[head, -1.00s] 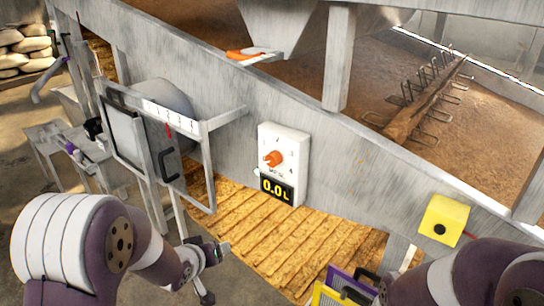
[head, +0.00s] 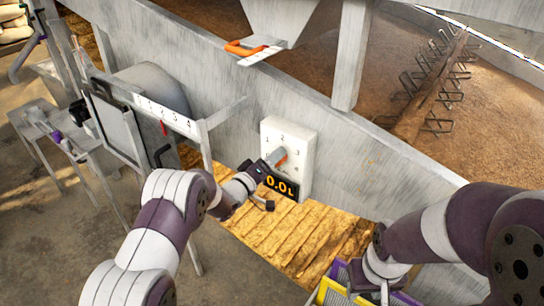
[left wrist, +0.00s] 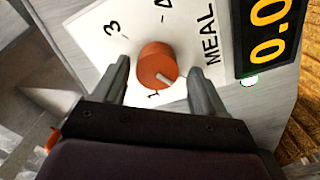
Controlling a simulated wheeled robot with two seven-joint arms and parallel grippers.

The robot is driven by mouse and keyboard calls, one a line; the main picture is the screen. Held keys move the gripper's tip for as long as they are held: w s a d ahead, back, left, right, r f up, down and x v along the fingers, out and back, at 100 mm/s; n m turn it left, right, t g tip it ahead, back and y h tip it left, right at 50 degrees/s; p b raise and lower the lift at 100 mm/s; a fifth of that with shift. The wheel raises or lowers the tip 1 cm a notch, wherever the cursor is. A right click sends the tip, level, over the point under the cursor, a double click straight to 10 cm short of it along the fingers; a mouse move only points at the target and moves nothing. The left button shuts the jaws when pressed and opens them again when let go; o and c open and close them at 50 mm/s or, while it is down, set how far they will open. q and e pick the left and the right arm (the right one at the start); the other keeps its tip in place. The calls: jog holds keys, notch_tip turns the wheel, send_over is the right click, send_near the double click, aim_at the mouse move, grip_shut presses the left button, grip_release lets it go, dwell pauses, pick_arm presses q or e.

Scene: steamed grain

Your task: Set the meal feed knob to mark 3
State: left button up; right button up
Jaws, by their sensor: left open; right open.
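The orange meal feed knob (head: 281,158) sits on a white dial plate (head: 297,142) with numbered marks, and my left gripper partly hides it in the head view. In the left wrist view the knob (left wrist: 155,60) shows a pale pointer line towards the lower right, away from mark 3 (left wrist: 112,29). My left gripper (left wrist: 158,70) is open, one finger on each side of the knob; contact cannot be told. The display (head: 281,187) below the dial reads 0.0 L. My right gripper (head: 385,291) is open and empty at the bottom right, away from the dial.
A grey sloping wall (head: 375,160) carries the dial. To the left is a hatch frame with a numbered scale (head: 165,117) and red pointer. An orange-handled slide (head: 246,49) is above. A yellow-rimmed crate (head: 330,291) stands near my right gripper.

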pick_arm(q)
jog(key=shift+s+d+r, duration=0.15)
jog(key=shift+d+r, duration=0.05)
jog(key=shift+d, duration=0.05)
jog(key=shift+f, duration=0.1)
jog(key=c, duration=1)
jog(key=shift+d+f+m+b, duration=0.1)
jog(key=shift+f+m+b, duration=0.05)
jog(key=shift+m+b, duration=5.65)
jog(key=shift+d+f+m+b, duration=0.1)
jog(key=shift+m+b, duration=5.35)
jog(key=shift+m, duration=0.6)
jog(key=shift+d+f+m+b, duration=0.1)
jog(key=shift+f+m+b, duration=0.05)
jog(key=shift+m+b, duration=5.65)
jog(key=shift+c, duration=0.2)
pick_arm(e)
notch_tip(320, 180, down, 34)
jog(key=shift+s+r, duration=0.2)
jog(key=shift+r, duration=0.05)
pick_arm(q)
jog(key=shift+m, duration=0.35)
pick_arm(e)
jog(key=shift+d, duration=0.1)
